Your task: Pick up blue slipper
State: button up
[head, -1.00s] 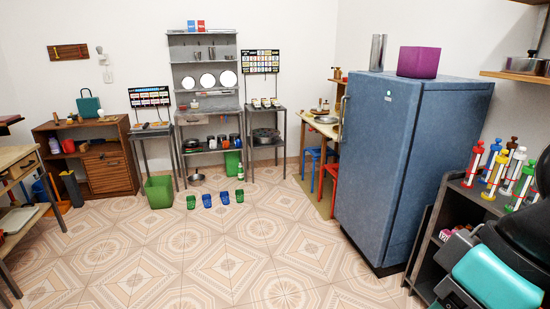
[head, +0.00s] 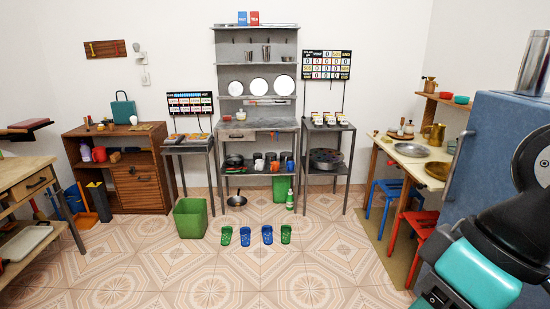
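Two blue slippers stand on the tiled floor ahead, the left blue slipper (head: 245,236) and the right blue slipper (head: 267,235). They are side by side with a small gap between them. A green slipper (head: 226,235) stands to their left and another green slipper (head: 286,234) to their right. My teal and black arm shows at the lower right, well apart from the slippers. Its fingertips do not show, so I cannot see my gripper's state.
A green bin (head: 190,218) stands left of the slippers. A grey shelf unit (head: 257,125) stands behind them. The blue fridge (head: 496,150) and a red stool (head: 415,235) are at the right. A wooden bench (head: 22,180) is at the left. The tiled floor in front is clear.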

aim_at(267, 232)
jog(key=u, duration=0.25)
jog(key=i, duration=2.05)
jog(key=u, duration=0.3)
jog(key=i, duration=2.05)
jog(key=u, duration=0.15)
